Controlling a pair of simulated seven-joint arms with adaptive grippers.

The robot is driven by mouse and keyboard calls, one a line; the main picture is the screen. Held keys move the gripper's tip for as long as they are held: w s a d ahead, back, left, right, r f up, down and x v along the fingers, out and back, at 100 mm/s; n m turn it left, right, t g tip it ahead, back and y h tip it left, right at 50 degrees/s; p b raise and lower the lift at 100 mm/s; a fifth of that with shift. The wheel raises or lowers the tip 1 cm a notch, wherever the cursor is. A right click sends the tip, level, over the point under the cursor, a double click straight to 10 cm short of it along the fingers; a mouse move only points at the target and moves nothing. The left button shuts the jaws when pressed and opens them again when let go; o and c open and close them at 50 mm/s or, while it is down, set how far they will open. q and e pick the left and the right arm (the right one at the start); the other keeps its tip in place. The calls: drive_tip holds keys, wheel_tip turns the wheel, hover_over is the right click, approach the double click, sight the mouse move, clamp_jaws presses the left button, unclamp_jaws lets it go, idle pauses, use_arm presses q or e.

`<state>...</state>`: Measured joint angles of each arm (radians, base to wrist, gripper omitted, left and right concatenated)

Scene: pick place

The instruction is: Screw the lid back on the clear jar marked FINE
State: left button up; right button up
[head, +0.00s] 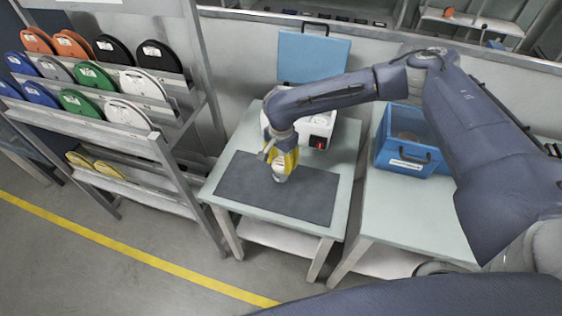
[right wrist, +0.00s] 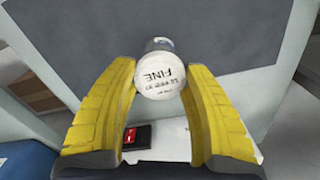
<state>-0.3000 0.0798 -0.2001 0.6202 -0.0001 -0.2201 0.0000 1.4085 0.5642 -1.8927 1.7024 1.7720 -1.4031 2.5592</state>
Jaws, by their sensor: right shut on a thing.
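The white round lid (right wrist: 160,78) has FINE printed on its face and sits between the yellow fingertips of my right gripper (right wrist: 160,72), which is shut on it. Just beyond the lid the clear-grey jar (right wrist: 158,44) shows, partly hidden by the lid. Lid and jar are in line; I cannot tell whether the lid is seated. In the head view my right gripper (head: 282,160) points down over the dark mat, with the pale jar (head: 280,177) below its fingertips. My left gripper is out of view.
The dark mat (head: 245,190) is otherwise bare. A blue bin (head: 390,158) sits on the right table. A rack of coloured discs (head: 150,120) stands at left.

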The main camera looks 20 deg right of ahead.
drive_tip(key=shift+m, duration=0.4)
drive_tip(key=shift+m, duration=2)
drive_tip(key=o, duration=1)
drive_tip(key=shift+c, duration=0.4)
drive_tip(key=shift+c, duration=0.9)
drive_tip(key=shift+r, duration=0.15)
